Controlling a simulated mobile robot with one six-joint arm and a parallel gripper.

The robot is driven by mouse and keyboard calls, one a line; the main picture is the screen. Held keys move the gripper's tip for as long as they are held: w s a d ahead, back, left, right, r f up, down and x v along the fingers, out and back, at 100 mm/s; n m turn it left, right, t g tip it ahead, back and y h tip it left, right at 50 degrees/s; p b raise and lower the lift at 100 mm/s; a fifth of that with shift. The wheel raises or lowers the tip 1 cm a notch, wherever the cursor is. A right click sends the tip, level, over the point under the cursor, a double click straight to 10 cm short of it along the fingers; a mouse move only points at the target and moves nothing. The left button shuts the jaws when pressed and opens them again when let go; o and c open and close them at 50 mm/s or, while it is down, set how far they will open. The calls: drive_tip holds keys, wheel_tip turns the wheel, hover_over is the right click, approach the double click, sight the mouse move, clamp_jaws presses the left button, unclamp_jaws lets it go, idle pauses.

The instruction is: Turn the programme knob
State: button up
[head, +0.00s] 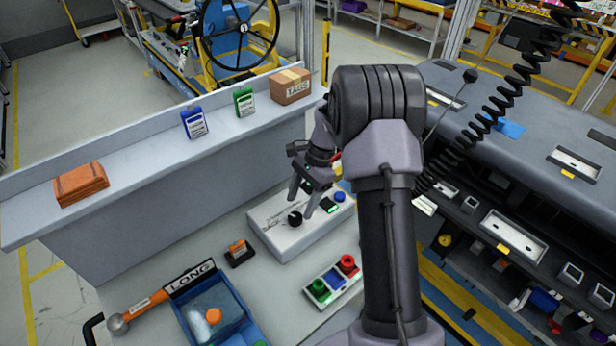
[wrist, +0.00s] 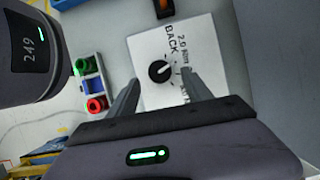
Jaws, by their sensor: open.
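The programme knob (head: 295,218) is black and round with a white pointer line, on top of a white box (head: 318,238). In the wrist view the knob (wrist: 159,71) sits on the white face (wrist: 148,95), with printed lettering "BACK" and "2.0 Nm" around it. My gripper (head: 301,207) is open and points down over the box. In the wrist view its two fingers (wrist: 161,78) stand apart, one on each side of the knob in the picture. I see no contact; the exact height above the knob is unclear.
A raised ledge (head: 140,155) runs behind.

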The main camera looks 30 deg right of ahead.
drive_tip(key=p+v, duration=0.3)
drive_tip(key=v, duration=1)
drive_tip(key=shift+r, duration=0.2)
drive_tip(key=shift+d, duration=0.1)
